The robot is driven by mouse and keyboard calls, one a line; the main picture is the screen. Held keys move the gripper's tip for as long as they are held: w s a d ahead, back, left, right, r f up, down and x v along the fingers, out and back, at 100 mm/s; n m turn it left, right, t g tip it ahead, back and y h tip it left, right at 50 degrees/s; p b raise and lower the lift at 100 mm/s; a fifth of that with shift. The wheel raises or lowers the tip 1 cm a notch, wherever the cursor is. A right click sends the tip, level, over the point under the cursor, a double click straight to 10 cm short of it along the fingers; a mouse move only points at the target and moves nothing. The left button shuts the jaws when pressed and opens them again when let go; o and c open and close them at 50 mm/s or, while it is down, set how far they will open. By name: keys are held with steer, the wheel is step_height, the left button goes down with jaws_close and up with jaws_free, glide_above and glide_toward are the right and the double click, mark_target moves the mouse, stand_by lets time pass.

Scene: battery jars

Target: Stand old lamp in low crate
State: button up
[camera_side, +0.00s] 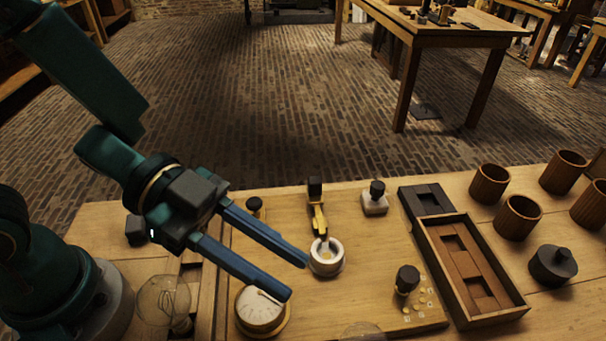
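A clear glass bulb (163,300) with a brassy end is at the lower left, close to my arm's base; it looks like a lamp. Another clear glass top (362,331) is cut off by the bottom edge, and I cannot tell which is the old lamp. The low crate (508,314) is a shallow wooden tray at the right, with square recesses in its brown insert; no lamp stands in it. My gripper (298,278) is open and empty, its two blue fingers apart above the board, left of the crate.
A round dial (261,310) is below my fingers, and a white cup (326,258) is just beyond their tips. Black-topped pieces (375,198) (406,280) stand on the board. A dark block (427,200) adjoins the crate's far end. Several wooden jars (517,218) and a dark lidded pot (553,266) stand right.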

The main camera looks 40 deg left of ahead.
steer(key=w+a+r+n+t+y, duration=0.3)
steer(key=w+a+n+t+y, duration=0.5)
steer(key=w+a+y, duration=0.45)
steer(key=s+a+n+g+y, duration=0.1)
steer(key=s+a+n+g, duration=0.4)
steer(key=s, duration=0.8)
steer(key=shift+a+n, duration=0.85)
steer(key=shift+n, duration=0.25)
steer(key=o, duration=0.5)
steer(key=shift+s+d, duration=0.25)
steer(key=shift+s, duration=0.2)
steer(key=shift+s+d+f+g, duration=0.1)
steer(key=shift+s+g, duration=0.05)
steer(key=shift+g, duration=0.15)
